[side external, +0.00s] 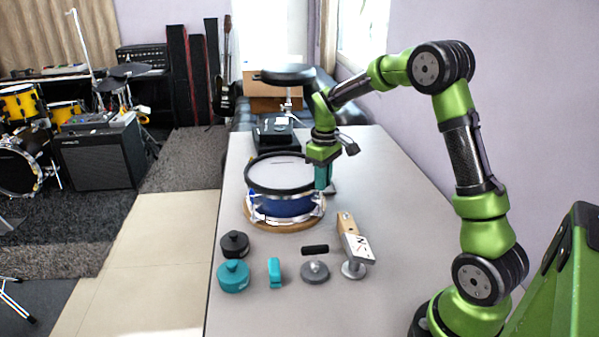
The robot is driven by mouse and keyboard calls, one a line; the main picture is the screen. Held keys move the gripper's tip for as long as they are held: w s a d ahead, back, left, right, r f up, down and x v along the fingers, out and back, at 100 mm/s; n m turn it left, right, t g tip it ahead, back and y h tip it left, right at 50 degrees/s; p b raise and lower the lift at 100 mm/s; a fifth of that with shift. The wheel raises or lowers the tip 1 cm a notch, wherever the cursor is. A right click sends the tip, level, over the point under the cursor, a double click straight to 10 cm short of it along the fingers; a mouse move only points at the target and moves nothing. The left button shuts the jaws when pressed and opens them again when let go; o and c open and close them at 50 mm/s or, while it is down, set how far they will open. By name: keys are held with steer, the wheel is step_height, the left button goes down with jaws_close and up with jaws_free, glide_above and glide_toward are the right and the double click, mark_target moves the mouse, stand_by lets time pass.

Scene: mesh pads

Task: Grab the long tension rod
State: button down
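A blue snare drum (290,206) with a black hoop (250,180) on top sits on a round wooden base (283,228). I cannot make out a long tension rod for certain; small upright pieces show at the drum's sides, too small to identify. My gripper (322,178) points down at the right rim of the drum, with teal parts at its lower end. It overlaps the hoop's right edge in this view, and I cannot tell whether it touches. Its finger gap and anything between the fingers cannot be made out.
In front of the drum stand a black knobbed weight (235,244), a teal one (233,276), a small teal piece (274,272), a grey round piece (315,271) with a black bar (315,250), and a wood-and-metal tool (354,241). A black box (274,132) stands behind. The table's right side is clear.

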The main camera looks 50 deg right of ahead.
steer(key=shift+r, duration=3.75)
